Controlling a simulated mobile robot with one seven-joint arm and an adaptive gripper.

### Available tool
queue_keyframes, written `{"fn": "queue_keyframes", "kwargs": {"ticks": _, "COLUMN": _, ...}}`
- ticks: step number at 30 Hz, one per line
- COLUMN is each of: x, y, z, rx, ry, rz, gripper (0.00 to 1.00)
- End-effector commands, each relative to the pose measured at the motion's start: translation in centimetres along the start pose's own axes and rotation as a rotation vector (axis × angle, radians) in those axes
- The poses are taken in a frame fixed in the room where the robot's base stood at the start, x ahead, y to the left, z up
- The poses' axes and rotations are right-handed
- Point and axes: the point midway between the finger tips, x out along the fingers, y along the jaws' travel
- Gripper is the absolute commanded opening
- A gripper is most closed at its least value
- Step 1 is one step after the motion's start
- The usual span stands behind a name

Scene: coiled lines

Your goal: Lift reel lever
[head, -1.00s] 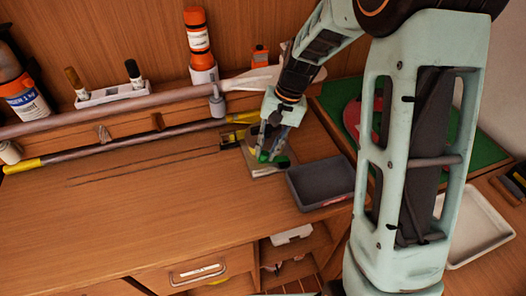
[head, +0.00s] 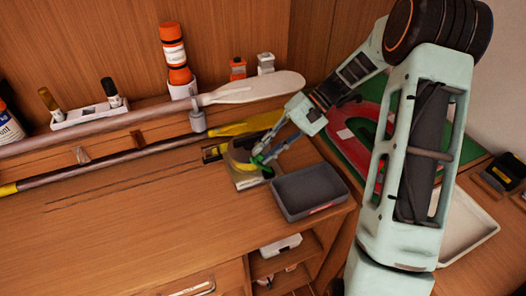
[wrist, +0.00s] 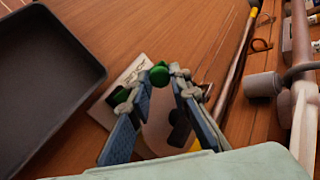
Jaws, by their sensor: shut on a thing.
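The reel (head: 239,154) stands on a small pale base plate (head: 246,184) on the wooden bench. It has a green lever (head: 261,162) on its right side. In the wrist view the lever's round green end (wrist: 160,75) sits between my fingertips. My gripper (head: 265,158) reaches in from the upper right, tilted, and is shut on the lever. The wrist view shows my gripper (wrist: 167,73) with its fingers still apart around the green end. The reel body is partly hidden by the fingers.
A dark grey tray (head: 310,192) stands just right of the reel, near the bench edge. A paddle (head: 250,88) and a yellow-bladed pole (head: 120,157) lie behind. A red shape (head: 372,124) lies on a green board to the right. The bench front left is clear.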

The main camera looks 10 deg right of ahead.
Motion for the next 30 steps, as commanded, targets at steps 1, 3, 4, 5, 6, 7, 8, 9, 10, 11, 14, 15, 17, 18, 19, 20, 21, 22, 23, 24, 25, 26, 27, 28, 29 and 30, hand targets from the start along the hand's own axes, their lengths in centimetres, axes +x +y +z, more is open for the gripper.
{"fn": "queue_keyframes", "kwargs": {"ticks": 1, "x": -0.1, "y": 0.0, "z": 0.0, "rx": 0.000, "ry": -0.003, "rz": -0.006, "gripper": 0.00}}
{"fn": "queue_keyframes", "kwargs": {"ticks": 3, "x": -0.1, "y": 0.0, "z": 0.0, "rx": 0.000, "ry": -0.005, "rz": -0.009, "gripper": 0.00}}
{"fn": "queue_keyframes", "kwargs": {"ticks": 4, "x": -0.1, "y": 0.0, "z": 0.0, "rx": 0.000, "ry": -0.005, "rz": -0.010, "gripper": 0.00}}
{"fn": "queue_keyframes", "kwargs": {"ticks": 5, "x": -0.1, "y": 0.0, "z": 0.0, "rx": 0.000, "ry": -0.005, "rz": -0.010, "gripper": 0.00}}
{"fn": "queue_keyframes", "kwargs": {"ticks": 6, "x": -0.1, "y": 0.0, "z": 0.0, "rx": 0.000, "ry": -0.005, "rz": -0.010, "gripper": 0.00}}
{"fn": "queue_keyframes", "kwargs": {"ticks": 7, "x": -0.1, "y": 0.0, "z": 0.0, "rx": 0.000, "ry": -0.005, "rz": -0.010, "gripper": 0.00}}
{"fn": "queue_keyframes", "kwargs": {"ticks": 8, "x": -0.1, "y": 0.0, "z": 0.0, "rx": 0.000, "ry": -0.005, "rz": -0.010, "gripper": 0.00}}
{"fn": "queue_keyframes", "kwargs": {"ticks": 9, "x": -0.1, "y": 0.0, "z": 0.0, "rx": 0.000, "ry": -0.005, "rz": -0.010, "gripper": 0.00}}
{"fn": "queue_keyframes", "kwargs": {"ticks": 10, "x": -0.1, "y": 0.0, "z": 0.0, "rx": 0.000, "ry": -0.005, "rz": -0.010, "gripper": 0.00}}
{"fn": "queue_keyframes", "kwargs": {"ticks": 11, "x": -0.1, "y": 0.0, "z": 0.0, "rx": 0.000, "ry": -0.005, "rz": -0.010, "gripper": 0.00}}
{"fn": "queue_keyframes", "kwargs": {"ticks": 14, "x": -0.1, "y": 0.0, "z": 0.0, "rx": 0.000, "ry": -0.004, "rz": -0.010, "gripper": 0.21}}
{"fn": "queue_keyframes", "kwargs": {"ticks": 15, "x": -0.1, "y": 0.0, "z": 0.0, "rx": 0.000, "ry": -0.004, "rz": -0.009, "gripper": 0.26}}
{"fn": "queue_keyframes", "kwargs": {"ticks": 17, "x": -0.1, "y": 0.0, "z": 0.0, "rx": 0.000, "ry": -0.004, "rz": -0.009, "gripper": 0.32}}
{"fn": "queue_keyframes", "kwargs": {"ticks": 18, "x": -0.1, "y": 0.0, "z": 0.0, "rx": 0.000, "ry": -0.004, "rz": -0.009, "gripper": 0.36}}
{"fn": "queue_keyframes", "kwargs": {"ticks": 19, "x": -0.1, "y": 0.0, "z": 0.0, "rx": 0.000, "ry": -0.004, "rz": -0.009, "gripper": 0.36}}
{"fn": "queue_keyframes", "kwargs": {"ticks": 20, "x": -0.1, "y": 0.0, "z": 0.0, "rx": 0.000, "ry": -0.004, "rz": -0.009, "gripper": 0.36}}
{"fn": "queue_keyframes", "kwargs": {"ticks": 21, "x": -0.1, "y": 0.0, "z": 0.0, "rx": 0.000, "ry": -0.004, "rz": -0.009, "gripper": 0.36}}
{"fn": "queue_keyframes", "kwargs": {"ticks": 22, "x": -0.1, "y": 0.0, "z": 0.0, "rx": 0.001, "ry": -0.004, "rz": -0.009, "gripper": 0.36}}
{"fn": "queue_keyframes", "kwargs": {"ticks": 23, "x": -0.1, "y": 0.0, "z": 0.0, "rx": 0.001, "ry": -0.004, "rz": -0.008, "gripper": 0.36}}
{"fn": "queue_keyframes", "kwargs": {"ticks": 24, "x": -0.1, "y": 0.0, "z": 0.0, "rx": 0.001, "ry": -0.004, "rz": -0.008, "gripper": 0.36}}
{"fn": "queue_keyframes", "kwargs": {"ticks": 25, "x": -0.1, "y": 0.0, "z": 0.0, "rx": 0.001, "ry": -0.004, "rz": -0.008, "gripper": 0.36}}
{"fn": "queue_keyframes", "kwargs": {"ticks": 26, "x": -0.1, "y": 0.0, "z": 0.0, "rx": 0.001, "ry": -0.004, "rz": -0.008, "gripper": 0.36}}
{"fn": "queue_keyframes", "kwargs": {"ticks": 27, "x": -0.3, "y": 0.0, "z": 0.0, "rx": 0.001, "ry": -0.003, "rz": -0.008, "gripper": 0.36}}
{"fn": "queue_keyframes", "kwargs": {"ticks": 28, "x": -0.5, "y": 0.0, "z": 0.0, "rx": 0.000, "ry": -0.003, "rz": -0.008, "gripper": 0.36}}
{"fn": "queue_keyframes", "kwargs": {"ticks": 29, "x": -0.7, "y": 0.0, "z": -0.1, "rx": 0.000, "ry": -0.001, "rz": -0.008, "gripper": 0.36}}
{"fn": "queue_keyframes", "kwargs": {"ticks": 30, "x": -1.2, "y": 0.0, "z": -0.1, "rx": 0.000, "ry": 0.000, "rz": -0.008, "gripper": 0.36}}
